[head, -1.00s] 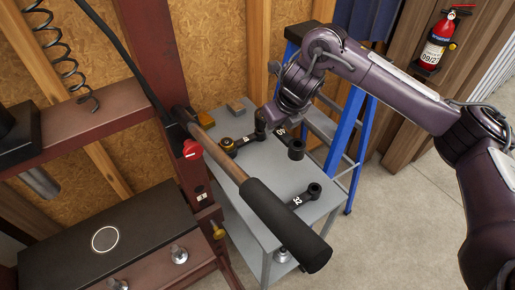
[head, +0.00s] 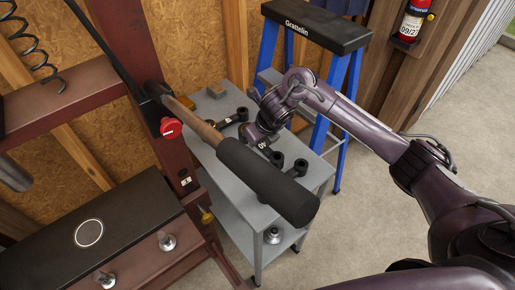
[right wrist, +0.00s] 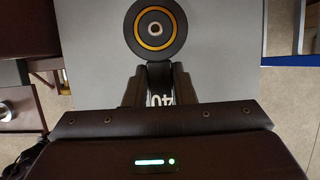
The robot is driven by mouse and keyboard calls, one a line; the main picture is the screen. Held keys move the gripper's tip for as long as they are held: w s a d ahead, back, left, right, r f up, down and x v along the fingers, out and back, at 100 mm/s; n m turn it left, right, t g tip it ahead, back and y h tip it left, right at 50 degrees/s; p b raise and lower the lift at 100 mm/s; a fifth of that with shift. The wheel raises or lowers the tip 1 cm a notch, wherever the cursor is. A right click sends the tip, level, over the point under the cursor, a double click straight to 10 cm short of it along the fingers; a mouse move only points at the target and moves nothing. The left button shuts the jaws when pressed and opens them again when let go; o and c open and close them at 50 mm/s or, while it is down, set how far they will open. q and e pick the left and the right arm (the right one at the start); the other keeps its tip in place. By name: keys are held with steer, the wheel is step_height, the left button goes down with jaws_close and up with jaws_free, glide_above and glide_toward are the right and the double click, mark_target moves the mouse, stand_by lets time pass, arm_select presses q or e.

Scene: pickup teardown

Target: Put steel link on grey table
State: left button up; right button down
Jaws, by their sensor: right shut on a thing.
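The steel link (right wrist: 155,28) is dark, with a round end holding a brass-coloured ring, and is marked 40. My right gripper (right wrist: 160,88) is shut on its bar, with the ring end out beyond the fingertips. In the head view, my right gripper (head: 262,138) holds the link (head: 276,158) over the grey table (head: 222,178). I cannot tell whether the link touches the top. My left gripper is not in view.
A blue ladder (head: 320,75) stands behind. A small block (head: 216,90) sits at the back.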

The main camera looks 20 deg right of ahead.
mark_target(257, 147)
step_height(257, 147, down, 4)
steer(key=shift+w+a+f, duration=0.1)
steer(key=shift+f, duration=0.1)
stand_by(0.3)
steer(key=c, duration=1.2)
jaws_free()
steer(key=v, duration=1)
steer(key=shift+r+p, duration=0.4)
steer(key=shift+s+r, duration=0.5)
steer(key=shift+r, duration=0.1)
